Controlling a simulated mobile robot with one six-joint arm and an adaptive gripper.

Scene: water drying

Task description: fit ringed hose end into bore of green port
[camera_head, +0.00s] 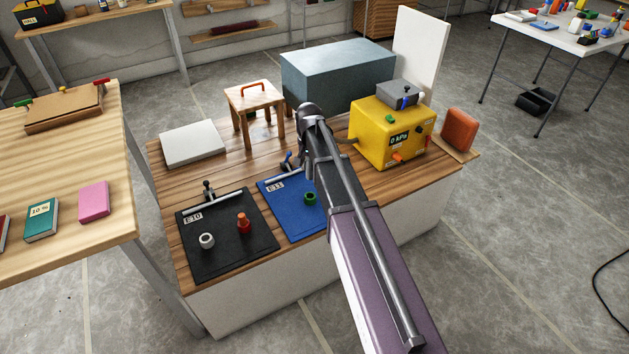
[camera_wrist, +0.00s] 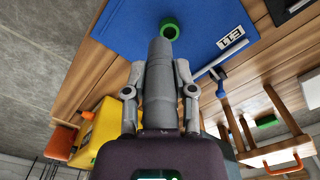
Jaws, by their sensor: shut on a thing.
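The green port (camera_head: 310,198) stands on the blue mat labelled E11, right of the mat's middle. In the wrist view the green port (camera_wrist: 177,22) is at the top, its dark bore facing me. My gripper (camera_wrist: 160,82) is shut on the grey ringed hose end (camera_wrist: 160,62), with one finger on each side. The hose end points at the green port, and its tip overlaps the port's near rim in this view. I cannot tell whether they touch. In the head view my arm hides the gripper and hose end.
The black mat (camera_head: 248,262) labelled E10 holds a white port (camera_head: 207,240) and a red port (camera_head: 243,223). A yellow box (camera_head: 374,138) with a pressure display stands right of my arm. A wooden stool (camera_head: 254,98) and a grey-blue block (camera_head: 338,72) stand behind.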

